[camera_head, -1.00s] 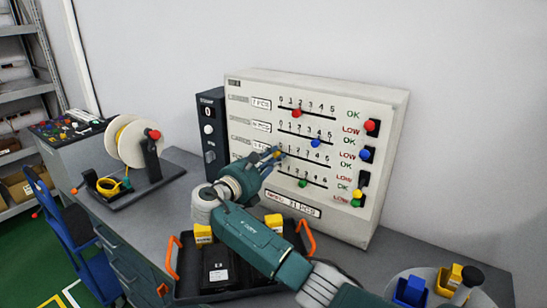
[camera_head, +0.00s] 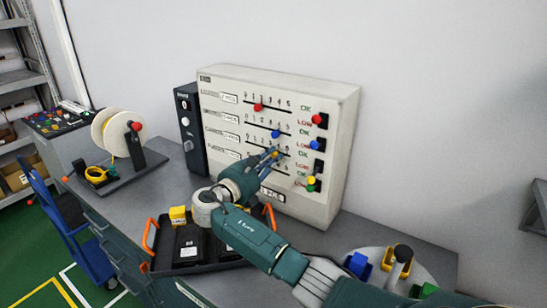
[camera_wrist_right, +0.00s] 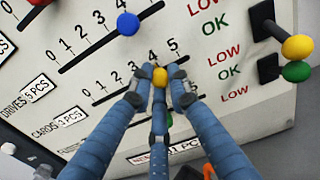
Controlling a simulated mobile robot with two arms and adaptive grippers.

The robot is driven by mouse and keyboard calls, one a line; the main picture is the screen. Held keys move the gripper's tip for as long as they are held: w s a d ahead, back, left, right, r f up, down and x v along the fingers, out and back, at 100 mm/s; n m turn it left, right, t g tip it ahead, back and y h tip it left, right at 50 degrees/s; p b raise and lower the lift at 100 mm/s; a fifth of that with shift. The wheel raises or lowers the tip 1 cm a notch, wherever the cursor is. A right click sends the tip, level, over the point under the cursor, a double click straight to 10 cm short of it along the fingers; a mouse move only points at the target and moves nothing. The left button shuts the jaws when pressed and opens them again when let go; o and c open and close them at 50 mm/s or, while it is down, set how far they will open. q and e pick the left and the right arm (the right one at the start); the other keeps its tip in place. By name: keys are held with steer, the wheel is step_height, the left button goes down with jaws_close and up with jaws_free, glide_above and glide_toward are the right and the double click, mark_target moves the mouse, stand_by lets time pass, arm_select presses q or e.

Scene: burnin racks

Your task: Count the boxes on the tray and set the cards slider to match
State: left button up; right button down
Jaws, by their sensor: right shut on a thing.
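The white slider panel (camera_head: 345,125) stands against the wall. My right gripper (camera_head: 274,155) is shut on the yellow cards slider knob (camera_wrist_right: 160,77) in the third row. In the right wrist view the knob sits toward the right of its scale, around 3 to 4; the fingers hide the exact mark. The black tray (camera_head: 165,270) with orange handles lies before the panel. A yellow box (camera_head: 178,216) and black boxes (camera_head: 188,246) show on it; my right arm hides part of the tray. My left gripper is not in view.
Red (camera_head: 258,107) and blue (camera_head: 275,133) knobs sit in the rows above; a green knob (camera_wrist_right: 168,119) is below. Coloured switches (camera_head: 318,120) line the panel's right side. A spool stand (camera_head: 130,145) is left; a round tray with small bins (camera_head: 358,264) is right.

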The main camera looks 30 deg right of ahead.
steer(key=c, duration=1.8)
jaws_free()
steer(key=shift+w+r, duration=0.1)
steer(key=shift+r, duration=0.1)
steer(key=shift+c, duration=0.2)
steer(key=shift+o, duration=1)
steer(key=shift+s, duration=0.2)
steer(key=shift+s+a, duration=0.1)
steer(key=shift+a, duration=0.2)
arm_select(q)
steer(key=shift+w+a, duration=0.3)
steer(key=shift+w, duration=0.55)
arm_select(e)
steer(key=v, duration=1.1)
steer(key=shift+s, duration=0.15)
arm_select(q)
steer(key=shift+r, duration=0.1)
arm_select(e)
steer(key=shift+a, duration=0.1)
